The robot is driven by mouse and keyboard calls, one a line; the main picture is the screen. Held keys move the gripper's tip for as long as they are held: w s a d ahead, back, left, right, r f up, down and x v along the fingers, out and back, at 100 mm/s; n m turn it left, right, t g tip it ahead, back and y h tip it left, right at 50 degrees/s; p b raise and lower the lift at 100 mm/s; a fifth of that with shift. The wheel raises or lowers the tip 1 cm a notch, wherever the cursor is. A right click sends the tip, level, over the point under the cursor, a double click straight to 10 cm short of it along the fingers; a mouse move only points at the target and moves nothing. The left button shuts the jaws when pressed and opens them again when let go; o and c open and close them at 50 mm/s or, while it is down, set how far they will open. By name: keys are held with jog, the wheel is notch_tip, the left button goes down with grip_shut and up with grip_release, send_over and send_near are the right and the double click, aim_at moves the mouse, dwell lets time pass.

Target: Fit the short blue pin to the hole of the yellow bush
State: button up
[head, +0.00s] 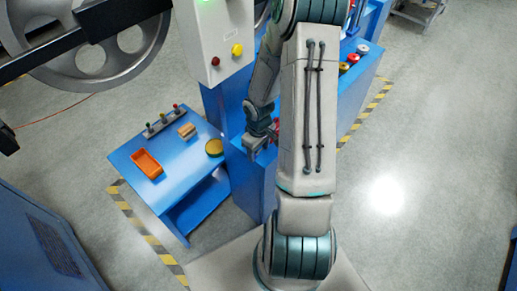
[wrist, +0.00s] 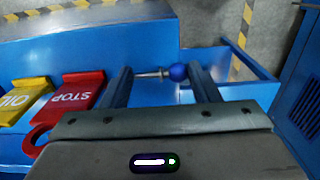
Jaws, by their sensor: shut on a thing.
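My gripper (wrist: 160,72) shows in the wrist view with its two fingers apart and a pin with a round blue knob (wrist: 178,72) and a thin metal shaft (wrist: 150,74) between them. The pin lies across the gap, its knob near the right finger and its shaft towards the left one. In the head view my gripper (head: 262,140) is small beside the blue machine, and the pin cannot be made out. I cannot tell for sure which thing is the yellow bush. A small yellow round piece (head: 352,58) sits in a coloured row on the blue ledge at right.
A blue side table (head: 168,185) carries an orange tray (head: 146,163), a wooden block (head: 187,131), a yellow-topped round thing (head: 214,147) and a rack with knobbed pins (head: 163,121). In the wrist view, a red STOP tag (wrist: 75,98) and a yellow OIL tag (wrist: 22,98) are at left.

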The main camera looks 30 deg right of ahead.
jog(key=shift+f, duration=0.25)
jog(key=o, duration=1)
jog(key=shift+r, duration=0.1)
jog(key=shift+c, duration=0.2)
